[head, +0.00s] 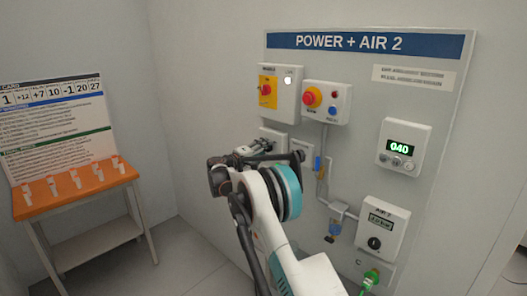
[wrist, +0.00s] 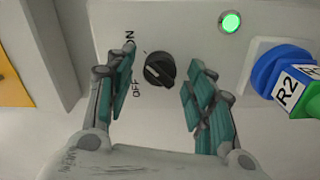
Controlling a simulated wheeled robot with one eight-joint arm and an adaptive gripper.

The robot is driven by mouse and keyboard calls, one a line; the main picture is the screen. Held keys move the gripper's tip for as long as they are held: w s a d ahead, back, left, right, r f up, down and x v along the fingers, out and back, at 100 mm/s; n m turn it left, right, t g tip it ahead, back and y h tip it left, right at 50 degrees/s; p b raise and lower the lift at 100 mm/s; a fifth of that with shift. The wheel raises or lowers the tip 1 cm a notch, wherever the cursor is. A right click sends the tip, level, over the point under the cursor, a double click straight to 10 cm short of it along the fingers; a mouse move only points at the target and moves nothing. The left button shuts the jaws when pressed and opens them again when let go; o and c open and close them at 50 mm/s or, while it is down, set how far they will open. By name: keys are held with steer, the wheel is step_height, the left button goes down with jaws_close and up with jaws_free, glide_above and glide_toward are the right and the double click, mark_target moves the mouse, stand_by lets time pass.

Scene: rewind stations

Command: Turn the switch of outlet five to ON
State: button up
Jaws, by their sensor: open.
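In the wrist view a black rotary switch (wrist: 160,70) sits on a pale box face (wrist: 185,30), with ON and OFF printed at its left. The way its pointer faces is hard to tell. No outlet number is readable. My gripper (wrist: 157,76) is open, its teal-padded fingers on either side of the switch; I cannot tell whether they touch it. A lit green lamp (wrist: 230,21) is on the same face. In the head view my gripper (head: 257,152) is at the outlet boxes (head: 302,152), and my arm hides most of them.
A blue plug marked R2 (wrist: 283,72) protrudes close to the right finger. The panel (head: 350,80) also carries a red emergency button (head: 312,97), a display reading 040 (head: 400,149) and an air box (head: 383,225). An orange table (head: 75,190) with several tags stands left.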

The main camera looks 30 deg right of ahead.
steer(key=v, duration=1.2)
steer(key=shift+r, duration=0.1)
steer(key=s+a+r+y, duration=0.1)
steer(key=s+r+y, duration=0.35)
steer(key=s, duration=0.75)
steer(key=s+a+r+y, duration=0.2)
steer(key=s+r+y, duration=0.25)
steer(key=s, duration=0.75)
steer(key=s+a+f+y, duration=0.2)
steer(key=s+a+f, duration=0.1)
steer(key=s, duration=0.6)
steer(key=s+a+f+y, duration=0.3)
steer(key=s+a, duration=0.2)
steer(key=s, duration=0.5)
steer(key=s+a+f+m+t+y, duration=0.1)
steer(key=s+a+f+y, duration=0.2)
steer(key=s, duration=0.7)
steer(key=shift+a, duration=0.8)
